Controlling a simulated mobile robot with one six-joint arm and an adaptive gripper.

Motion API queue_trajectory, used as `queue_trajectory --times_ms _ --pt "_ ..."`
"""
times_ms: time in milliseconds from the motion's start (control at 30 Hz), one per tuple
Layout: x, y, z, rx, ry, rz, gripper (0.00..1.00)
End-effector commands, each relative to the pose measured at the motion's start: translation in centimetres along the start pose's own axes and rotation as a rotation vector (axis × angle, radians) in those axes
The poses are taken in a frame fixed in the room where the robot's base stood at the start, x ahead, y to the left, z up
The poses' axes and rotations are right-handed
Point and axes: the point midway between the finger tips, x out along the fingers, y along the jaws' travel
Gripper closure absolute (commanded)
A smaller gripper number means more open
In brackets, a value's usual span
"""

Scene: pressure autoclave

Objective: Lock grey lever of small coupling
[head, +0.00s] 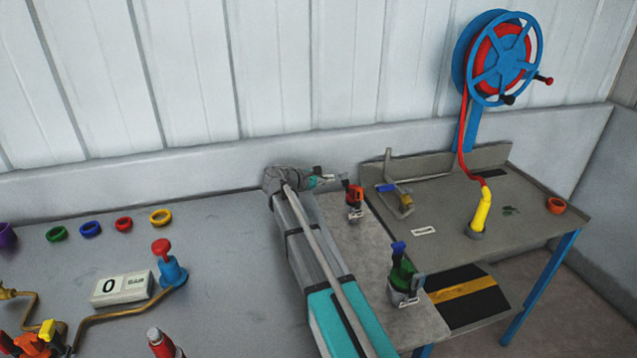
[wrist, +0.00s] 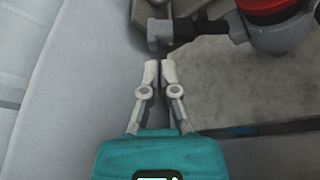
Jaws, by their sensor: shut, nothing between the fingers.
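The small coupling, with a red body on a grey base, stands on the grey plate right of my arm in the head view (head: 354,197). Its red top and grey body show at the upper right of the wrist view (wrist: 278,22). A dark rod with a grey block end, apparently the grey lever (wrist: 160,36), reaches left from it. My gripper (wrist: 160,72) is shut and empty, its fingertips just below the lever's end in the wrist view. I cannot tell whether they touch. In the head view my gripper (head: 333,179) is small, left of the coupling.
A green coupling with a blue top (head: 403,275) stands nearer on the same plate. A bent pipe piece with a blue part (head: 397,195) is on the table to the right. The wall is close behind.

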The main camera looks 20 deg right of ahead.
Motion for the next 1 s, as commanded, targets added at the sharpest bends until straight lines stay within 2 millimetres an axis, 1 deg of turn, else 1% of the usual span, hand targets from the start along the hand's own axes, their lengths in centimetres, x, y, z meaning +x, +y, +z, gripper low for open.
queue_trajectory --times_ms 33,100,333,500,1000 --pt "0.8 -0.1 -0.1 0.0 -0.001 -0.002 1.0" --pt "1.7 -0.1 -0.1 0.0 -0.001 -0.002 1.0" --pt "3.6 0.0 -0.1 0.0 0.0 -0.001 1.0" --pt "4.0 0.0 0.0 0.0 0.0 0.0 1.0" --pt "4.2 0.0 0.1 0.007 -0.001 0.001 1.0"
